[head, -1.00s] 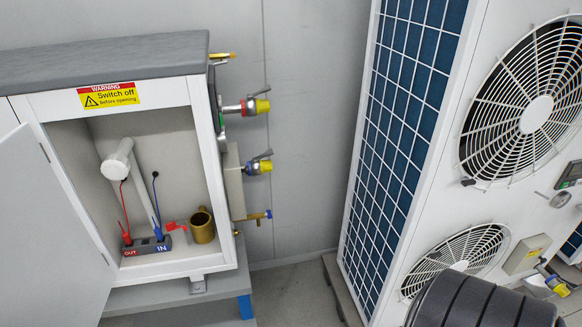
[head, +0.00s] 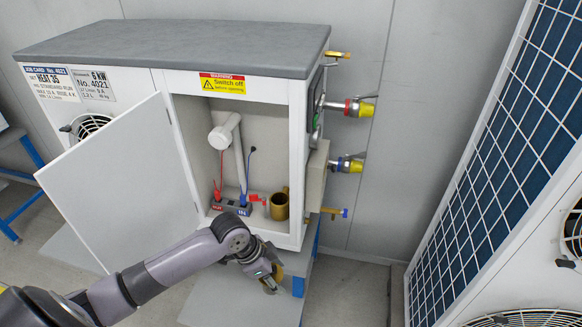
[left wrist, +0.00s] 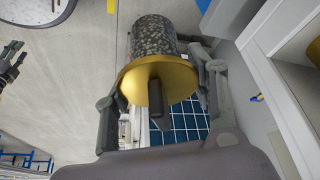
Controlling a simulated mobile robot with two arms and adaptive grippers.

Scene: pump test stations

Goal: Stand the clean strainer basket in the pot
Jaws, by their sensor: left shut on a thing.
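My left gripper (head: 268,278) is below and in front of the open cabinet. In the left wrist view its fingers (left wrist: 160,95) are shut on the strainer basket (left wrist: 154,40), a speckled grey cylinder with a brass flange (left wrist: 172,72) and a dark stem. Its brass part shows small in the head view (head: 269,285). The brass pot (head: 279,206) stands on the cabinet floor, right of the red and blue sockets. The basket is outside the cabinet, apart from the pot. A dark jointed part at the left wrist view's left edge may be my right gripper; its jaws are unclear.
The cabinet door (head: 125,185) stands open to the left. A red-handled valve (head: 257,199) sits beside the pot. Yellow-capped fittings (head: 362,109) stick out of the cabinet's right side. A tall unit with a blue grid (head: 500,160) stands at right.

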